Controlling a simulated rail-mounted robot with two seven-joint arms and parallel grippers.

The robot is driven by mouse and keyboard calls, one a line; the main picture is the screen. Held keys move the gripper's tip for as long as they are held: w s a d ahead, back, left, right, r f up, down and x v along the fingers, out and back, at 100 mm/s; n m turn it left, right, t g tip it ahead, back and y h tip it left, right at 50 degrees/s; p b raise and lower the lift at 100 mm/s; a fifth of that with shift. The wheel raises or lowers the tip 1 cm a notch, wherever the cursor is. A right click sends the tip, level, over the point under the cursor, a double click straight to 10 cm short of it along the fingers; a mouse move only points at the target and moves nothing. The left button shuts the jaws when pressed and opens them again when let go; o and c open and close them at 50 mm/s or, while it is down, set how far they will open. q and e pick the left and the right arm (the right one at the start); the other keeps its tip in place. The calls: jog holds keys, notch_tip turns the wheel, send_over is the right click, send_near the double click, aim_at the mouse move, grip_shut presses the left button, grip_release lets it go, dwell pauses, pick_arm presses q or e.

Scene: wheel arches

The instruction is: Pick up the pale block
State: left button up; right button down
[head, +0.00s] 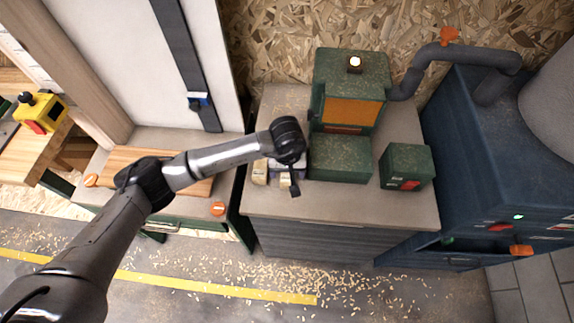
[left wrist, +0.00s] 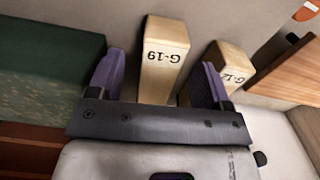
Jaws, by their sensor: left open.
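In the left wrist view, a pale block marked G-19 (left wrist: 164,62) stands between the two purple fingers of my left gripper (left wrist: 157,78). The fingers are apart, with visible space beside the block. A second pale block, marked G-12 (left wrist: 232,62), stands just outside the right finger. In the head view, my left gripper (head: 287,172) is over the left part of the grey worktop, and its wrist and fingers partly hide the blocks. One pale block (head: 259,173) shows at its left. My right gripper is not in view.
A green machine (head: 340,158) stands close to the right of my left gripper on the grey worktop (head: 330,203). A smaller green box (head: 406,166) is farther right. A wooden board (head: 196,187) lies on the bench at left. The worktop's front strip is clear.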

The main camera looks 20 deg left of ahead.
aim_at(287, 174)
pick_arm(q)
jog(key=shift+f, duration=1.8)
